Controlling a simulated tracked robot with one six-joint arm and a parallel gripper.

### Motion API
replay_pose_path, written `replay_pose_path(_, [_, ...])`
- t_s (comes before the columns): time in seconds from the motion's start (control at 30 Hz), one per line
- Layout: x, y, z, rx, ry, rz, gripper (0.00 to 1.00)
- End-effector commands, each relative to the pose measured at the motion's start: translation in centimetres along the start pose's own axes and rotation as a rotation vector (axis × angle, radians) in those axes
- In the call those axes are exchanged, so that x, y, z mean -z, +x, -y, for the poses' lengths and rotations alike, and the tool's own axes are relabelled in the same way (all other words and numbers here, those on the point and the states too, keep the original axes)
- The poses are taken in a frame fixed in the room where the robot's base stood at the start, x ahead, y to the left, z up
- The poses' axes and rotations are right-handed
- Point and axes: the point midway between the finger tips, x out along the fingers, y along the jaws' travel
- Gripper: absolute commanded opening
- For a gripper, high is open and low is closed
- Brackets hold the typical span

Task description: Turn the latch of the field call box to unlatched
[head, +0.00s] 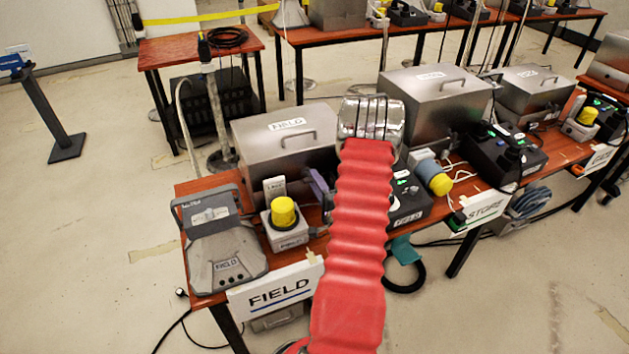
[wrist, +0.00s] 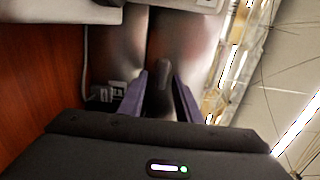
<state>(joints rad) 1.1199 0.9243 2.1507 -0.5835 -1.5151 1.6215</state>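Several units carry a FIELD label, and I cannot tell for sure which is the call box. A steel box (head: 285,150) with a lid handle stands at the back of the near table. My gripper's purple fingers (head: 318,184) are by its front right, partly hidden by my red-sleeved arm. In the wrist view, my gripper (wrist: 160,76) has its fingers apart, one each side of a dark upright lever (wrist: 163,88) before a shiny metal face. This lever may be the latch; its label and setting are not readable. I cannot tell whether either finger touches it.
A grey FIELD unit (head: 222,245) and a small box with a yellow button (head: 284,213) stand left of my arm. A black device (head: 405,202) with a green light stands right. More steel boxes (head: 435,95) line the tables behind. Open floor lies left.

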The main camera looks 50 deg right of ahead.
Motion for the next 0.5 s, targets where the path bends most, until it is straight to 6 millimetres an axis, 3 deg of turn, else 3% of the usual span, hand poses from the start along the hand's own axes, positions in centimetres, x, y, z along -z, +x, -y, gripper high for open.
replay_pose_path(0.5, [0.1,-8.9,-0.1,-0.003,0.003,-0.004,0.31])
